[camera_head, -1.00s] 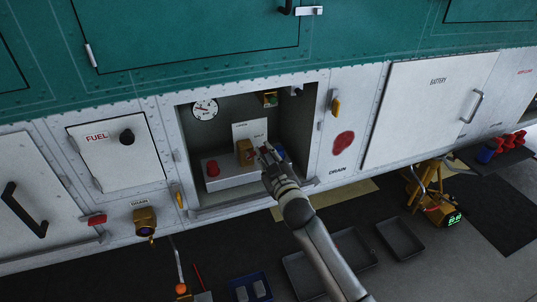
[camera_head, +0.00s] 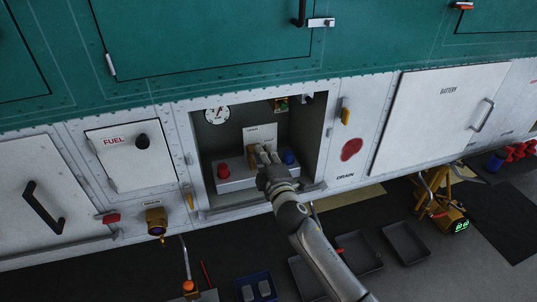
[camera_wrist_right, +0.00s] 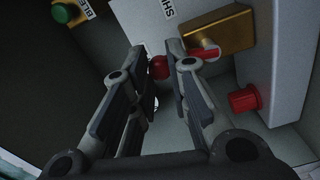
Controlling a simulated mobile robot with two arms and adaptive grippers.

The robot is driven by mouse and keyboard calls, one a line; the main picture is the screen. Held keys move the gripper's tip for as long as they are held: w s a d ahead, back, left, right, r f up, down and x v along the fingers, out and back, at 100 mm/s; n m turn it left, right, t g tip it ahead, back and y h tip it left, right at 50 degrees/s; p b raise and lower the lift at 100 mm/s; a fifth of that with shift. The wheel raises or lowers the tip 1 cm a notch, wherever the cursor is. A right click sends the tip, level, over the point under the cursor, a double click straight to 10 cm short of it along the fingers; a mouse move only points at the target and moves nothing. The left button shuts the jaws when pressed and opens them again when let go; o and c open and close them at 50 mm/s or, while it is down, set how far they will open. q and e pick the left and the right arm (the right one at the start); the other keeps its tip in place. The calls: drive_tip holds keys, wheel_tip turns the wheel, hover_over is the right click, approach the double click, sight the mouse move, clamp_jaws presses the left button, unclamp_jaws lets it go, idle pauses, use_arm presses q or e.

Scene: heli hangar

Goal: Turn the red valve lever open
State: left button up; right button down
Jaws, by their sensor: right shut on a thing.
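The red valve lever (camera_wrist_right: 203,53) comes out of a brass valve block in the right wrist view, and its red knob end (camera_wrist_right: 159,68) shows between my fingertips. In the head view the brass block (camera_head: 252,161) sits in the open bay, and my gripper hides most of the lever. My right gripper (camera_head: 263,152) reaches into the bay from the lower right. In the wrist view its two fingers (camera_wrist_right: 174,58) stand on either side of the lever, shut on it. The lever's exact angle is hard to tell. My left gripper is not in view.
The bay has side walls and a lower sill (camera_head: 235,211) close around my wrist. A red cap (camera_head: 224,171) and a blue cap (camera_head: 289,157) flank the brass block. A white placard (camera_head: 260,135) stands behind. Trays (camera_head: 403,241) lie on the floor below.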

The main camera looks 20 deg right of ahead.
drive_tip(key=shift+a+r+n, duration=0.1)
drive_tip(key=shift+a+n, duration=0.5)
drive_tip(key=shift+n, duration=0.6)
drive_tip(key=c, duration=1.3)
unclamp_jaws()
drive_tip(key=shift+a, duration=0.15)
drive_tip(key=shift+c, duration=0.2)
drive_tip(key=s, duration=1.2)
drive_tip(key=shift+d, duration=0.3)
